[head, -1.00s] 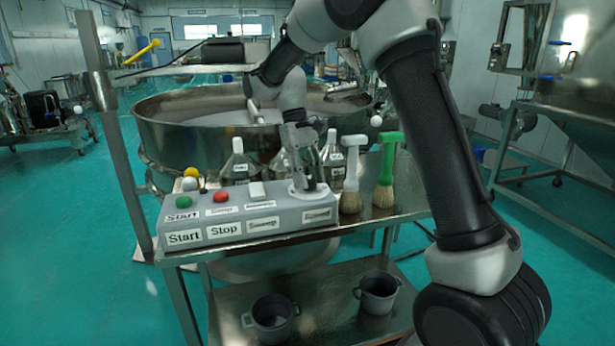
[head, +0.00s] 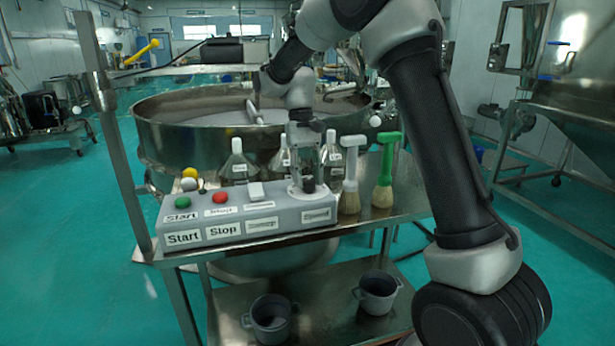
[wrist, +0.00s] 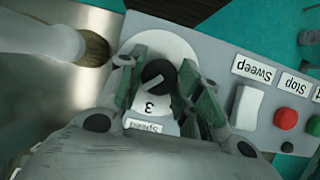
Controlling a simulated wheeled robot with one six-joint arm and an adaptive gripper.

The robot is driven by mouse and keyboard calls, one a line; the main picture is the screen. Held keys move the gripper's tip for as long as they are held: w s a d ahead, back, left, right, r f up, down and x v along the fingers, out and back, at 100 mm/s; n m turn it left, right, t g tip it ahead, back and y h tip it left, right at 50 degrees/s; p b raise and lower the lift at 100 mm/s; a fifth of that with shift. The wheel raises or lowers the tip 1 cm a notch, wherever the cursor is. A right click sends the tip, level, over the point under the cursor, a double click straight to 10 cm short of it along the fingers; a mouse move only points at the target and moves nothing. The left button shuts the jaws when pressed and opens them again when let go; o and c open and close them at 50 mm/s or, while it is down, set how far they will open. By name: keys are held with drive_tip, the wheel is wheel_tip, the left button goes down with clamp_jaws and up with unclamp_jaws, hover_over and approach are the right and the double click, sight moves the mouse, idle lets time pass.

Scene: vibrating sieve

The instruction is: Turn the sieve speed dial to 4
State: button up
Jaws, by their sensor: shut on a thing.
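The speed dial is a black knob (wrist: 158,76) on a pale round plate at one end of the grey control box (head: 240,228). In the wrist view a "3" shows on the plate beside the knob, above the "Speed" label (wrist: 145,127). A pale line marks the knob. My gripper (wrist: 158,82) has its fingers on both sides of the knob and is shut on it. In the head view my gripper (head: 305,182) points down at the dial (head: 308,186) at the box's right end. The other dial numbers are hidden or unreadable.
The box also carries a green Start button (head: 182,202), a red Stop button (head: 219,198) and a white Sweep switch (head: 255,191). Brushes (head: 384,172) stand right of the dial. Labelled bottles (head: 238,163) and the round sieve (head: 200,130) are behind.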

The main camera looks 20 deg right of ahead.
drive_tip(key=o, duration=1)
drive_tip(key=v, duration=1.2)
